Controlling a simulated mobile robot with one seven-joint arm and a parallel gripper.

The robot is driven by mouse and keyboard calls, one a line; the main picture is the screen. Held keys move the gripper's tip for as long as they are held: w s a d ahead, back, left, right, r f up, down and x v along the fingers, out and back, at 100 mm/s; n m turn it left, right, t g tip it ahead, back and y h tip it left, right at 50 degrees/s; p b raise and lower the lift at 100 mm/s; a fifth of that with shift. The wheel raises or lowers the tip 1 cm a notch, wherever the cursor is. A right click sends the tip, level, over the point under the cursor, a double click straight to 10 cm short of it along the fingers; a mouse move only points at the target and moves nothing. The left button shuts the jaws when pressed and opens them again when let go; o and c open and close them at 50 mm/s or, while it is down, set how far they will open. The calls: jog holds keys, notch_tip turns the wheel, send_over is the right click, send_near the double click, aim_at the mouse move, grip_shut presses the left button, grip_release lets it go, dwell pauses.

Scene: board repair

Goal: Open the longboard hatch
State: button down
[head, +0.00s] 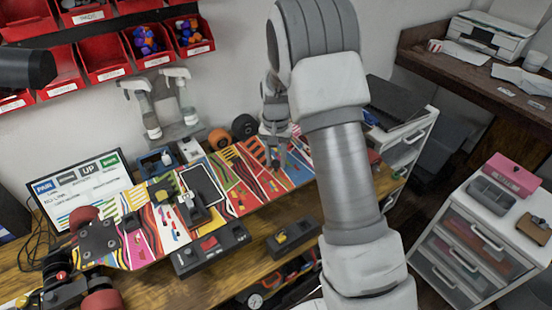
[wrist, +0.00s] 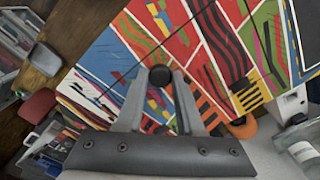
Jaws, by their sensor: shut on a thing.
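The longboard (head: 233,193) lies on the bench with a deck in bright multicoloured stripes. It also fills much of the wrist view (wrist: 205,50). My gripper (head: 277,163) is over the right part of the deck. In the wrist view my gripper (wrist: 160,88) has its two fingers closed in on a small round black knob (wrist: 160,75) at the deck. The knob is hidden in the head view. Thin dark lines cross the deck near the knob, but I cannot make out the hatch's outline or whether it is raised.
A black box with a red part (head: 211,246) sits at the front edge. Orange (head: 219,139) and black (head: 244,127) wheels stand behind the board. A white drawer unit (head: 478,235) stands at right.

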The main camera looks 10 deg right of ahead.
jog(key=shift+r, duration=0.15)
jog(key=r+p, duration=0.1)
jog(key=p, duration=0.1)
jog(key=g+p, duration=0.1)
jog(key=shift+w+a+r+h+p, duration=0.15)
jog(key=shift+w+r+h+p, duration=0.15)
jog(key=shift+w+r+p, duration=0.1)
jog(key=shift+w+a+r+g+h+p, duration=0.1)
jog(key=shift+w+r+g+h+p, duration=0.1)
jog(key=shift+r+g+p, duration=0.3)
jog(key=shift+w+a+r+g+h+p, duration=0.1)
jog(key=shift+w+r+g+p, duration=0.1)
jog(key=shift+g+p, duration=0.45)
jog(key=shift+w+a+r+g+h+p, duration=0.2)
jog(key=shift+w+r+g+h+p, duration=0.2)
jog(key=shift+w+r+g+p, duration=0.35)
jog(key=shift+w+a+r+g+h+b, duration=0.3)
jog(key=shift+w+r+g, duration=0.15)
jog(key=shift+w+g, duration=0.4)
jog(key=shift+r+g, duration=0.15)
jog(key=shift+g, duration=0.1)
jog(key=c, duration=0.5)
grip_release()
